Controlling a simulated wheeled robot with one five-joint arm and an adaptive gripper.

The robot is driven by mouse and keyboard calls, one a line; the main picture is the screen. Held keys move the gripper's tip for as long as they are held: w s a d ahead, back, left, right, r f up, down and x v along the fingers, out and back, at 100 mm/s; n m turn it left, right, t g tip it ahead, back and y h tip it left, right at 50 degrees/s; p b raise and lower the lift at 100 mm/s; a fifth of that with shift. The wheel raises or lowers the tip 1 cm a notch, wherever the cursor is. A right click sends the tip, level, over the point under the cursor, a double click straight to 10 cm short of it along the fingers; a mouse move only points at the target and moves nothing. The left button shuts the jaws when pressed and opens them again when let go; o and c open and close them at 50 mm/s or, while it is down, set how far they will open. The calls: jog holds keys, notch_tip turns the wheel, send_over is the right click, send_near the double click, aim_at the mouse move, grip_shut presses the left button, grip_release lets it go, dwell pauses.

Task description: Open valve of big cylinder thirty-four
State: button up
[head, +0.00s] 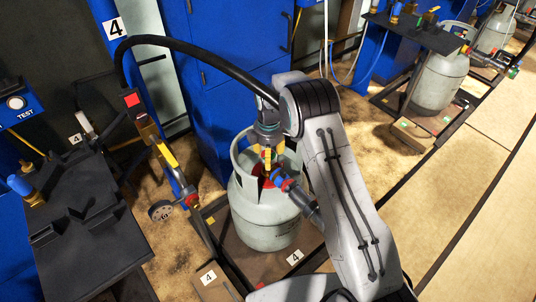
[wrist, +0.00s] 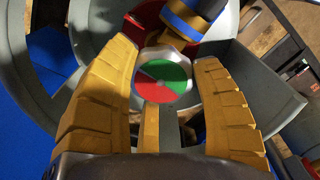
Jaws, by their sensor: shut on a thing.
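A grey-green gas cylinder (head: 268,225) stands upright on a low platform in the middle of the head view. Its valve knob (wrist: 163,82) has a white rim and a red and green top, and shows between the fingers in the wrist view. My gripper (head: 266,160) reaches down from above inside the cylinder's collar. Its yellow fingers (wrist: 163,72) are shut on the knob from both sides. A blue and dark fitting (head: 292,190) with red on it sticks out sideways at the valve. In the head view the knob is mostly hidden by my gripper.
A black table (head: 95,235) stands at the left. A yellow-handled fitting (head: 165,155) on a black hose hangs beside the cylinder. A blue cabinet (head: 225,85) is behind. Another cylinder (head: 438,82) stands at upper right. The floor at right is clear.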

jog(key=shift+s+d+f, duration=0.2)
jog(key=shift+s+d, duration=0.05)
jog(key=shift+d, duration=0.05)
jog(key=o, duration=0.9)
jog(key=shift+d, duration=0.15)
jog(key=shift+o, duration=1.4)
jog(key=shift+w+r, duration=0.1)
jog(key=shift+w+a+r, duration=0.1)
jog(key=shift+a+r, duration=0.05)
jog(key=shift+a, duration=0.05)
jog(key=shift+r, duration=0.2)
notch_tip(320, 180, up, 11)
jog(key=shift+r, duration=0.2)
